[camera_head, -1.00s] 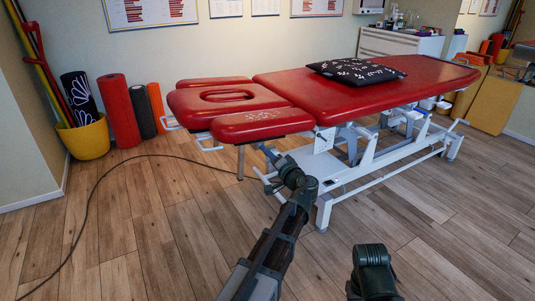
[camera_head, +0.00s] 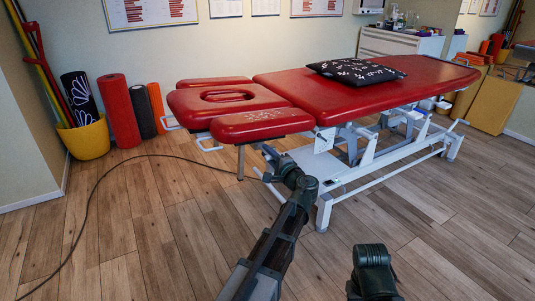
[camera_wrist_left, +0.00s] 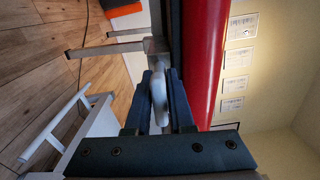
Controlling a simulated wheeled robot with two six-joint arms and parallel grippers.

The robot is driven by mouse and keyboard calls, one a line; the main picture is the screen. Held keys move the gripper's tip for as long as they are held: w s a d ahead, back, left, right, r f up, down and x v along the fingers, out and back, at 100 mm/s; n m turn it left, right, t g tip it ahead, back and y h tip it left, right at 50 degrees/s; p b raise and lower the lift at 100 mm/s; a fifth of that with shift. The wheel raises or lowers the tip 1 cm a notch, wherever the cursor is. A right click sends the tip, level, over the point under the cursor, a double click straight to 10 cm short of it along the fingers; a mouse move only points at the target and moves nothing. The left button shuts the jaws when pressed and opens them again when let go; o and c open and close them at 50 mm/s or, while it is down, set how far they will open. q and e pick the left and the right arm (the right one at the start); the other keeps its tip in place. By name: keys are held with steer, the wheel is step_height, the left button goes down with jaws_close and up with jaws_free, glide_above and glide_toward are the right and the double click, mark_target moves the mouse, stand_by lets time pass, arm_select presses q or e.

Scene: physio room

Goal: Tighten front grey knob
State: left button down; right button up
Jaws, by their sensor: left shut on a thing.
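A light grey knob (camera_wrist_left: 158,96) sits between the two blue fingers of my left gripper (camera_wrist_left: 163,82) in the left wrist view. The fingers are shut on it. In the head view my left gripper (camera_head: 266,150) is just under the near red armrest pad (camera_head: 262,125) at the head end of the treatment table. The knob itself is hidden there by the gripper and the pad. My right arm shows only as a dark link at the bottom; its gripper is out of view.
The red treatment table (camera_head: 360,91) stands on a white frame (camera_head: 335,198), close to my left arm. A black patterned cushion (camera_head: 356,70) lies on it. Rolled mats (camera_head: 119,110) and a yellow bucket (camera_head: 84,138) stand by the wall. A cable crosses the floor; the front floor is clear.

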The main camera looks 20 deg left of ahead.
stand_by(0.5)
arm_select(q)
steer(key=c, duration=0.8)
jaws_free()
steer(key=shift+d, duration=0.1)
steer(key=v, duration=1.3)
steer(key=shift+s+d, duration=0.25)
steer(key=shift+s, duration=0.05)
